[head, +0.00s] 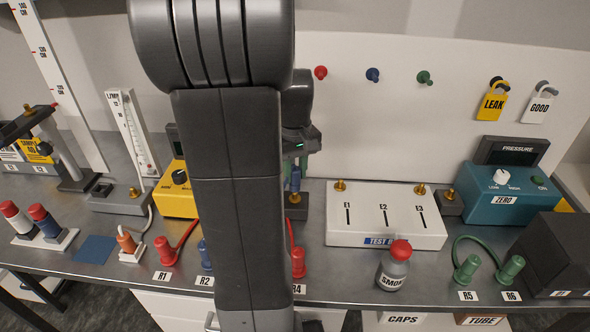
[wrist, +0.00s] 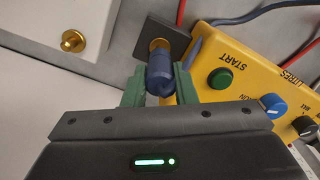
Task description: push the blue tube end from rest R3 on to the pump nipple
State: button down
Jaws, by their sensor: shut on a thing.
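My gripper (wrist: 160,88) is shut on the blue tube end (wrist: 159,70), with one green finger on either side of it. In the wrist view the brass pump nipple (wrist: 159,46) shows just beyond the tube end, on a dark plate (wrist: 165,30). In the head view the blue tube end (head: 295,180) hangs roughly upright above the nipple's dark block (head: 296,209). The two are in line and very close; I cannot tell whether they touch or how far one is on the other. Rest R3 is hidden behind my arm.
The yellow pump box (wrist: 255,75) with its green START button stands close beside the gripper. The white test block (head: 385,232) with brass nipples is to the right in the head view. Red tube ends (head: 165,252) and a bottle (head: 394,268) stand along the front.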

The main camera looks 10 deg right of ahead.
aim_at(295, 169)
jog(key=shift+f+b, duration=0.85)
jog(key=shift+f, duration=0.6)
jog(key=c, duration=1.1)
grip_release()
notch_tip(295, 169, up, 14)
jog(key=shift+f, duration=0.15)
notch_tip(295, 169, down, 14)
jog(key=shift+r, duration=0.15)
jog(key=shift+r+p, duration=0.3)
jog(key=shift+r, duration=0.15)
